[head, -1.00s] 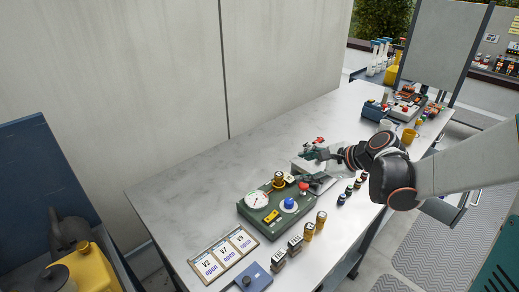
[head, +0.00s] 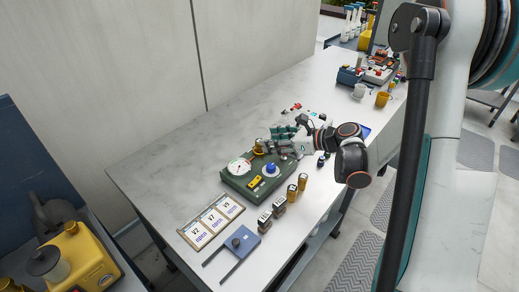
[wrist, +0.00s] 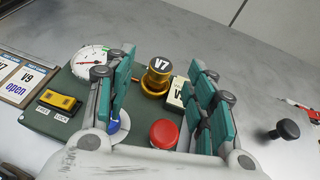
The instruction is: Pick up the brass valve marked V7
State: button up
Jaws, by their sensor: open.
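The brass valve marked V7 (wrist: 158,78) stands upright on the green panel (wrist: 50,122), its black-and-white label facing up in the wrist view. In the head view the valve (head: 259,146) is partly covered by my gripper. My gripper (wrist: 160,95) is open, with a teal-padded finger on each side of the space in front of the valve. In the head view my gripper (head: 272,142) is low over the far right part of the green panel (head: 240,184). I cannot tell whether a finger touches the valve.
Close by on the panel are a red button (wrist: 164,134), a white labelled tag (wrist: 173,98), a round gauge (wrist: 90,61) and a blue knob (head: 271,169). Small brass pieces (head: 297,187) stand near the table's front edge. The table's back left is clear.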

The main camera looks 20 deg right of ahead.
aim_at(260, 147)
jog(key=shift+d+f+b+x, duration=0.15)
jog(key=shift+b+x, duration=0.25)
jog(key=shift+x, duration=0.65)
jog(key=shift+f+b+x, duration=0.15)
jog(key=shift+b+x, duration=0.25)
jog(key=shift+x, duration=0.65)
jog(key=shift+d+f+b+x, duration=0.1)
jog(key=shift+b+x, duration=0.3)
jog(key=shift+x, duration=0.6)
grip_shut()
